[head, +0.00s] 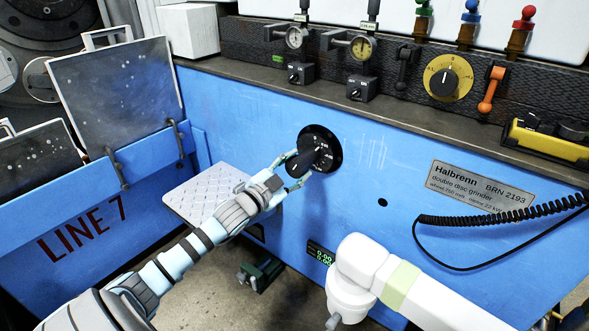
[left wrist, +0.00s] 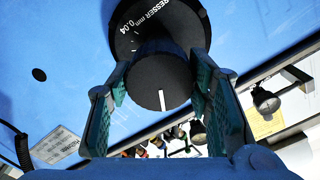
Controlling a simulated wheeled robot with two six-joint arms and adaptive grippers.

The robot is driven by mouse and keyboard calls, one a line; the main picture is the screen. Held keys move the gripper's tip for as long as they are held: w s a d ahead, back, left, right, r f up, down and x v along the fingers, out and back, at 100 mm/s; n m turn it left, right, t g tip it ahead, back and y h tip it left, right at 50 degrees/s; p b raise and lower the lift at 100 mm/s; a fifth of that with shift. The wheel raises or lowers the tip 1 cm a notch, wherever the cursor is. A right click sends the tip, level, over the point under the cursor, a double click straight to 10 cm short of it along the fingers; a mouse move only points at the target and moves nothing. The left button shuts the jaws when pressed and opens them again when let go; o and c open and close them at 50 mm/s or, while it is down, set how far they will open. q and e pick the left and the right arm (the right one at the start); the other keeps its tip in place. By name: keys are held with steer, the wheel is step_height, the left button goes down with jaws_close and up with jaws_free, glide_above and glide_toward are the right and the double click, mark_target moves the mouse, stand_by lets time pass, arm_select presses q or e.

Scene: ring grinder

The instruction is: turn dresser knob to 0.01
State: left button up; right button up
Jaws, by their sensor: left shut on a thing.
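The dresser knob (head: 313,154) is a black round knob on a black dial plate (head: 333,139) on the blue front panel. My left gripper (head: 293,170) reaches it from the lower left. In the left wrist view, the knob (left wrist: 160,82) sits between the two fingers, and my left gripper (left wrist: 160,95) is shut on it. A white pointer line shows on the knob's face. The dial plate (left wrist: 185,18) carries the lettering "DRESSER mm" and "0.04"; the rest of its scale is hidden. My right gripper is not in view; only my white right arm shows.
A small readout with green digits (head: 321,253) sits low on the panel, partly behind my right arm. A black coiled cable (head: 480,218) hangs at the right below a nameplate (head: 480,186). Gauges, a yellow dial (head: 448,77) and levers line the ledge above.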

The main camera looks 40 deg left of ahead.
arm_select(q)
steer(key=shift+m, duration=0.9)
steer(key=o, duration=1.1)
steer(key=shift+o, duration=0.2)
step_height(320, 180, up, 9)
steer(key=shift+s+r, duration=0.1)
steer(key=shift+r, duration=0.4)
